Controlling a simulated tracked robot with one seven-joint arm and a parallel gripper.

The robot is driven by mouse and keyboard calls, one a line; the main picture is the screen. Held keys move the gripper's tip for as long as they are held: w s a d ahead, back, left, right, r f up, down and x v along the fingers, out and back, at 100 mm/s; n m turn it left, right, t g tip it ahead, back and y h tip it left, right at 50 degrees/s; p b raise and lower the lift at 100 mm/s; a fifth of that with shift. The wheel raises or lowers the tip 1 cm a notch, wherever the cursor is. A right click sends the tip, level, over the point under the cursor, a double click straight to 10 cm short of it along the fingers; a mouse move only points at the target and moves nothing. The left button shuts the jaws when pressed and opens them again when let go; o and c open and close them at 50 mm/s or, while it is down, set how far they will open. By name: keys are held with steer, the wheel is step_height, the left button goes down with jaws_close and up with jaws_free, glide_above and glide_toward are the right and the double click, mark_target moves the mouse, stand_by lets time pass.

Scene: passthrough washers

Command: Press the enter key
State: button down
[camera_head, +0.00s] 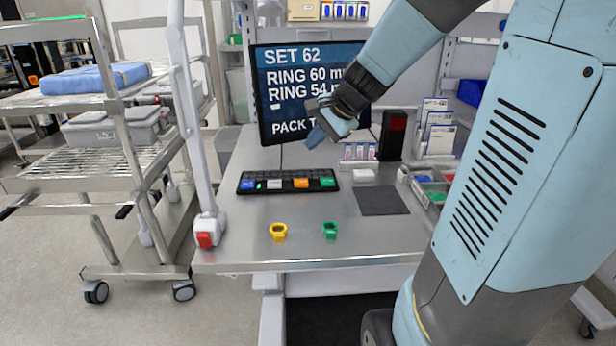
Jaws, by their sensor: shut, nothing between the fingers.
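A black keyboard (290,174) lies on the steel table below the monitor. My gripper (318,138) is shut and empty. It hangs in front of the monitor, above and apart from the keyboard, towards its right end in the picture.
The monitor (285,100) behind shows ring sizes, partly covered by my arm. A dark mat (381,201) lies right of the keyboard. A white post stands at left.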

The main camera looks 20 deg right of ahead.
steer(key=w+d+f+m+t, duration=0.1)
steer(key=w+d+f+m, duration=0.35)
steer(key=w, duration=0.25)
steer(key=m+t, duration=0.1)
steer(key=m, duration=0.4)
glide_above(330, 182)
step_height(330, 182, down, 3)
steer(key=shift+r, duration=0.1)
steer(key=shift+a, duration=0.1)
steer(key=shift+f, duration=4.45)
steer(key=shift+f, duration=0.2)
steer(key=shift+f, duration=0.15)
steer(key=shift+f, duration=0.45)
steer(key=shift+r, duration=0.9)
